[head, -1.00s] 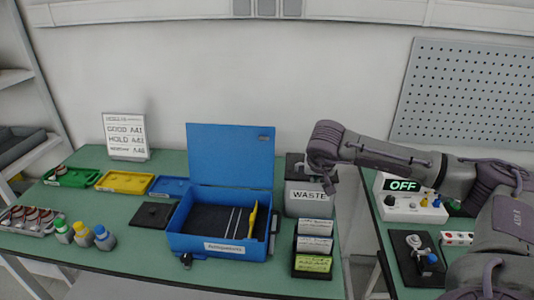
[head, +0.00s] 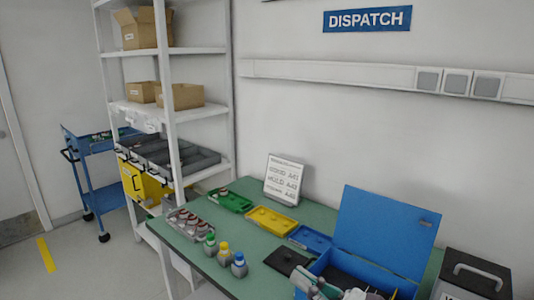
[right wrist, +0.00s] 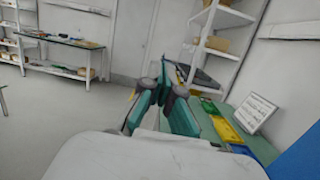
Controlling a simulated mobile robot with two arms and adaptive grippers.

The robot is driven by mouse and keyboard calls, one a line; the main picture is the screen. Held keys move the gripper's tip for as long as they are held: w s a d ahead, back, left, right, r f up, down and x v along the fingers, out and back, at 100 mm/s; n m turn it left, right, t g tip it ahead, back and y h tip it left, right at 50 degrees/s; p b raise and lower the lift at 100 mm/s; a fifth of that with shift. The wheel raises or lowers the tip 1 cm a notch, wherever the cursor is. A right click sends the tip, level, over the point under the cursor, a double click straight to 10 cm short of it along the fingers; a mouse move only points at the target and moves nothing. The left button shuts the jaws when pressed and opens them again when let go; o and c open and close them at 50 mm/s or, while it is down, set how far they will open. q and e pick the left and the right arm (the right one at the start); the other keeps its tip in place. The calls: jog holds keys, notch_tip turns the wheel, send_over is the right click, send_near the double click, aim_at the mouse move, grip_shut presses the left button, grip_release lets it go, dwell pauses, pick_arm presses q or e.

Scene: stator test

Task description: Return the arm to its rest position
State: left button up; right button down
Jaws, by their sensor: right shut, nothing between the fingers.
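My right gripper (head: 314,288) shows only in part at the bottom edge of the head view, in front of the open blue case (head: 389,231). In the right wrist view the right gripper (right wrist: 163,90) has its teal fingers together with nothing between them. It appears held clear above the bench, with the green bench top (right wrist: 251,139) beyond it to the right. Most of my right arm is out of the head view. My left gripper is in neither view.
Trays, including a yellow tray (head: 288,224), small bottles and a sign (head: 284,180) stand on the bench (head: 217,273). A dark waste bin (head: 475,274) is at the right. A white shelf (head: 188,50) and a blue cart (head: 100,190) stand left. Floor (head: 75,280) is free at lower left.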

jog(key=w+d+f+m+t+h, duration=0.1)
jog(key=d+m+t+h, duration=0.4)
jog(key=m, duration=0.6)
jog(key=w+d+f+m+t+h, duration=0.1)
jog(key=d+m+t+h, duration=0.2)
jog(key=m+h, duration=0.5)
jog(key=s+d+f+m+g+h, duration=0.3)
jog(key=d+f+m+g, duration=0.1)
jog(key=f+m, duration=0.45)
jog(key=s+d+f+m+g+h, duration=0.2)
jog(key=s+d+f+m+g, duration=0.2)
jog(key=f+m, duration=0.4)
jog(key=s+a+f+m+g+y, duration=0.1)
jog(key=s+f+m+g, duration=0.4)
jog(key=s, duration=0.4)
jog(key=s+a+f+m+g+y, duration=0.1)
jog(key=s+f+m+g, duration=0.3)
jog(key=s+f, duration=0.3)
notch_tip(320, 180, down, 22)
jog(key=s+g, duration=0.1)
jog(key=s, duration=0.1)
jog(key=s+d+f+g, duration=0.1)
jog(key=s+d+f, duration=0.1)
jog(key=s+f, duration=1.5)
jog(key=shift+d+f+n, duration=0.4)
jog(key=shift+f+n, duration=0.05)
jog(key=shift+f, duration=0.2)
jog(key=shift+s, duration=0.1)
